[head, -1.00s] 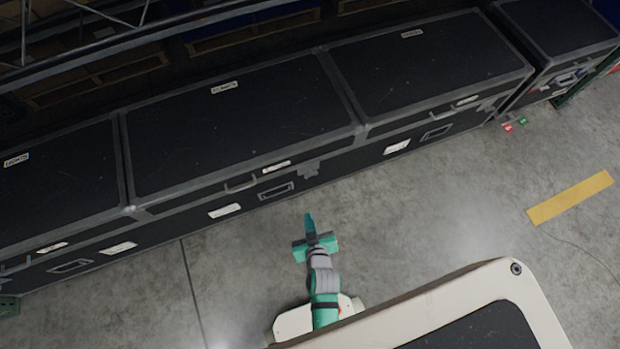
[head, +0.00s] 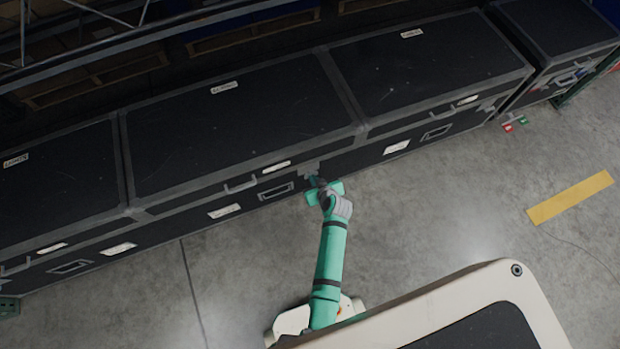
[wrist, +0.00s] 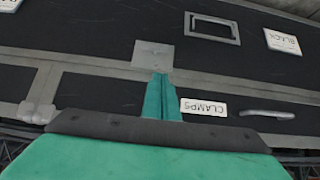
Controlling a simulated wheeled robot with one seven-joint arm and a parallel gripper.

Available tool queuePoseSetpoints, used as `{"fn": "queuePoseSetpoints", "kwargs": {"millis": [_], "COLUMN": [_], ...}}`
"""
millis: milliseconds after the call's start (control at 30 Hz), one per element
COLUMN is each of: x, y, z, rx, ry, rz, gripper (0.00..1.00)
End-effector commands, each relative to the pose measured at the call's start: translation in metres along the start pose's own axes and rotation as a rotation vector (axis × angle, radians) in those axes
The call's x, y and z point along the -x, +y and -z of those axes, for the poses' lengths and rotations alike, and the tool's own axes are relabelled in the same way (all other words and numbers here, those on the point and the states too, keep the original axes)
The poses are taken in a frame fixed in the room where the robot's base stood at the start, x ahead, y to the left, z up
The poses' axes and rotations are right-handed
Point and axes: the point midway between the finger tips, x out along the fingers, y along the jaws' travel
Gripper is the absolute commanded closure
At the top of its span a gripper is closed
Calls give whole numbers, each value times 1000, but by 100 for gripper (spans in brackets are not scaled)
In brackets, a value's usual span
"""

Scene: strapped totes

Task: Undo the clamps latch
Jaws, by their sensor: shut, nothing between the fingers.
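The clamps case is the middle black case (head: 245,125), with grey metal edging. Its white CLAMPS label (wrist: 204,107) shows upside down in the wrist view, beside a handle (wrist: 267,114). The latch is a grey metal plate (wrist: 152,54) on the case's front, left of the label in the wrist view; in the head view the latch (head: 310,168) is partly hidden by my gripper. My gripper (wrist: 162,77) is shut and empty, its teal fingertips at the latch's lower edge in the wrist view. I cannot tell whether they touch it. It also shows in the head view (head: 314,182).
Other black cases stand in line, one to the right (head: 430,65) and one to the left (head: 60,185). A recessed pull (wrist: 212,28) and a BLACK label (wrist: 282,41) are on the same front.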

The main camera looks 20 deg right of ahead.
Motion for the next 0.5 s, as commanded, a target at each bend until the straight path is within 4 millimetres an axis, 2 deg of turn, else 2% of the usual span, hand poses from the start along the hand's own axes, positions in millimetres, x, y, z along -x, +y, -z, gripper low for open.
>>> {"fn": "queuePoseSetpoints", "kwargs": {"millis": [100,367,500], "x": [-22,-62,-74], "y": [1,1,0], "z": [1,0,-16], "rx": [-1,0,-2], "ry": [0,-1,-2], "rz": [-1,-1,-1], "gripper": [100,100,100]}}
